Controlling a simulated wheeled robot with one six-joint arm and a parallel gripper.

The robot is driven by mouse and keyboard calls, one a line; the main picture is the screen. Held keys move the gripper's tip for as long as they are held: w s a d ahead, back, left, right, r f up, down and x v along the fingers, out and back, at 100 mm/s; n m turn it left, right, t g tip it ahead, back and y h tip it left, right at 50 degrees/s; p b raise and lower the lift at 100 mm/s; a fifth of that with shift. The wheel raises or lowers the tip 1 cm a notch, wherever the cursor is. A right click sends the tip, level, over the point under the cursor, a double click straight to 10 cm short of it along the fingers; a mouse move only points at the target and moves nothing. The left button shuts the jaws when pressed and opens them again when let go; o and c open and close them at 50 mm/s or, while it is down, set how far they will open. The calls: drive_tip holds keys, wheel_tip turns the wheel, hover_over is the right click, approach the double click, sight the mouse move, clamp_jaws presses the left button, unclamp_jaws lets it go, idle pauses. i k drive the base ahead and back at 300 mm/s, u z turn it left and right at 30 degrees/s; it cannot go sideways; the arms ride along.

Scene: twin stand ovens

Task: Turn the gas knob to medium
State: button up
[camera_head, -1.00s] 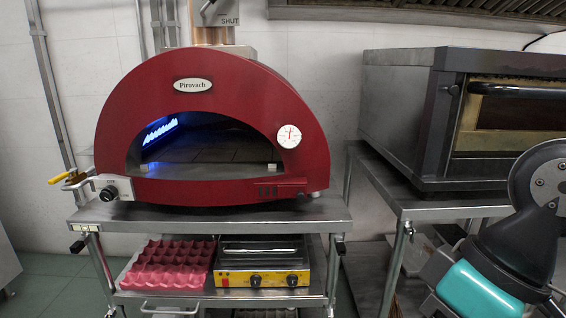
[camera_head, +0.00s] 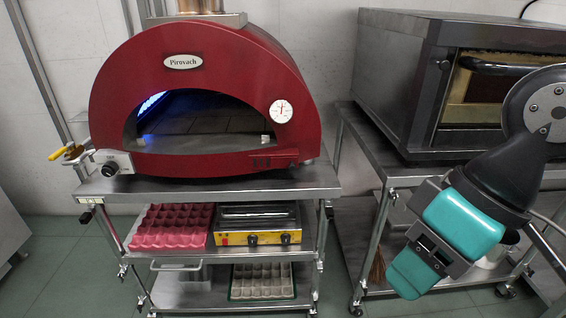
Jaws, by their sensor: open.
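The gas knob (camera_head: 111,168) is a black round knob on a small pale control box at the lower left of the red pizza oven (camera_head: 205,62). A yellow-handled gas valve (camera_head: 62,152) sits just left of it. Blue flame shows inside the oven mouth at its left. The knob's exact setting is too small to read. My gripper (camera_head: 420,268), with teal parts, is at the lower right, in front of the right-hand stand and far from the knob. It is open, pointing down and left, with nothing seen in it.
The red oven stands on a steel trolley (camera_head: 270,183). Its shelves hold a pink egg tray (camera_head: 172,227), a yellow two-knob burner (camera_head: 257,238) and a pale tray (camera_head: 262,282). A dark deck oven (camera_head: 405,75) fills the right. Green floor at left is free.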

sight(111, 164)
drive_tip(key=u, duration=1.6)
drive_tip(key=k, duration=0.5)
drive_tip(key=u, duration=1)
drive_tip(key=k, duration=0.85)
drive_tip(key=u, duration=0.7)
drive_tip(key=i, duration=1.6)
drive_tip(key=z, duration=0.65)
drive_tip(key=i, duration=1.35)
drive_tip(key=z, duration=1.45)
drive_tip(key=i, duration=0.85)
drive_tip(key=z, duration=0.65)
